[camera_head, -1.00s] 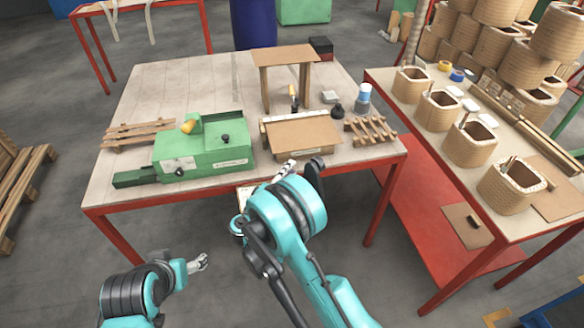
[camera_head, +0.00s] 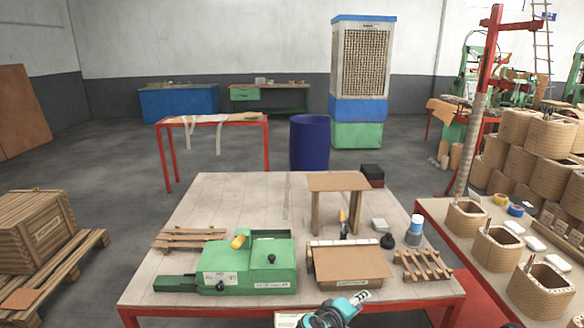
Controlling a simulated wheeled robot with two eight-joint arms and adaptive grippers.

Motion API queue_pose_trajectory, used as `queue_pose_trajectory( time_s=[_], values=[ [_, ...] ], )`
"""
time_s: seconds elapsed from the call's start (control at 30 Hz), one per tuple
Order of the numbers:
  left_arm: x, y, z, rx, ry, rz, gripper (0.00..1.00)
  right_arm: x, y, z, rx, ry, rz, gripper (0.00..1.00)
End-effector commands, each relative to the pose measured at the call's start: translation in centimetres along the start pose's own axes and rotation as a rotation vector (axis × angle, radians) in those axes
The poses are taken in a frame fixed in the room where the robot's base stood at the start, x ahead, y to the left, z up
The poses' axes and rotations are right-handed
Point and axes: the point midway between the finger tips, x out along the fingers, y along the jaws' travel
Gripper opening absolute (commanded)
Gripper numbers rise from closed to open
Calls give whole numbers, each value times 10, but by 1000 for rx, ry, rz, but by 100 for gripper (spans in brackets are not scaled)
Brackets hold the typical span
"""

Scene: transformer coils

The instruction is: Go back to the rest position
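My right gripper (camera_head: 358,299) shows at the bottom edge, in front of the worktable's near edge. Only its pale fingertip part and a bit of teal arm (camera_head: 333,314) are in view. It is too small to tell whether the fingers are open or shut, and I see nothing held in it. My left gripper and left arm are out of view. The worktable (camera_head: 240,195) has a pale top and red legs.
On the worktable are a green machine (camera_head: 248,268), a cardboard box (camera_head: 348,266), a small brown stand (camera_head: 338,183), wooden slats (camera_head: 424,266) and a white-blue bottle (camera_head: 414,232). A side table with coils (camera_head: 497,250) stands right. A crate (camera_head: 35,228) on a pallet stands left.

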Motion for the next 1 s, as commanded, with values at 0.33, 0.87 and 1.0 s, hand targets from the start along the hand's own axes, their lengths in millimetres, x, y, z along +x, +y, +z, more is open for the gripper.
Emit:
queue_pose_trajectory(
  time_s=[0.33,0.87,1.0],
  values=[
    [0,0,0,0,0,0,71,-67,20,94,311,-43,-380,29],
    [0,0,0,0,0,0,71,-182,-19,170,782,-37,-773,29],
    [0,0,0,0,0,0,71,-188,-22,172,811,-34,-792,29]
  ],
)
